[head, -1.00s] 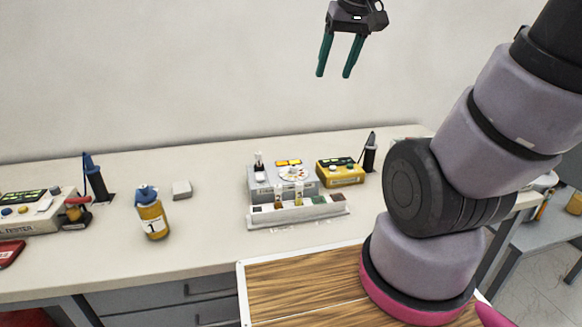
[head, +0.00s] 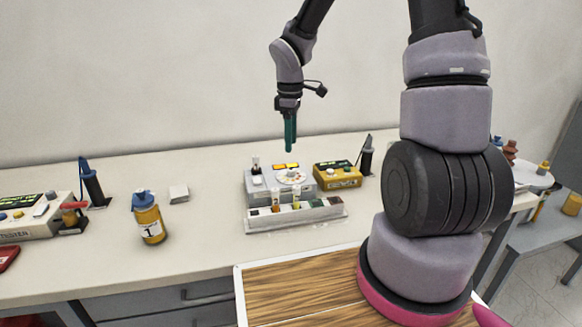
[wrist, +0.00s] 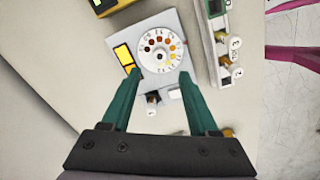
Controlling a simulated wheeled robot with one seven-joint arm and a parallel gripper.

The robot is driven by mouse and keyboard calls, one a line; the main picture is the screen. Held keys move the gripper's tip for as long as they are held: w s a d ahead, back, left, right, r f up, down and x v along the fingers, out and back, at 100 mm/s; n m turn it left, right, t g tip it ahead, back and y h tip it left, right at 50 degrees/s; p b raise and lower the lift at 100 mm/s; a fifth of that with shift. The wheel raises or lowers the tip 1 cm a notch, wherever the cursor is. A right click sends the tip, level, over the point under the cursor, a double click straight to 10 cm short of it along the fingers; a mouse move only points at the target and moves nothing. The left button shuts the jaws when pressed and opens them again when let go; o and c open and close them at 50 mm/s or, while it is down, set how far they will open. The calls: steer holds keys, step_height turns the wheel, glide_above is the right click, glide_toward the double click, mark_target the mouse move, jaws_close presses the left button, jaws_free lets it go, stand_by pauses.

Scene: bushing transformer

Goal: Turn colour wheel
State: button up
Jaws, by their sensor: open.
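The colour wheel (head: 292,177) is a white disc with a ring of coloured dots on top of a grey tester box (head: 262,194). In the wrist view the wheel (wrist: 161,50) lies beyond my fingertips, near the middle. Yellow lit panels (wrist: 124,57) sit beside it. My gripper (head: 290,148) points down above the box in the head view, with its green fingers overlapping from this side. In the wrist view my gripper (wrist: 160,78) is open and empty, its fingers apart. I cannot tell its exact height above the wheel.
A rack with small vials (head: 298,213) stands right in front of the box. A yellow meter (head: 337,175) and a black probe holder (head: 366,160) are to its right.

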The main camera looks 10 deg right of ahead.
mark_target(291, 169)
step_height(291, 169, down, 9)
steer(key=shift+w+f, duration=0.1)
stand_by(0.3)
jaws_close()
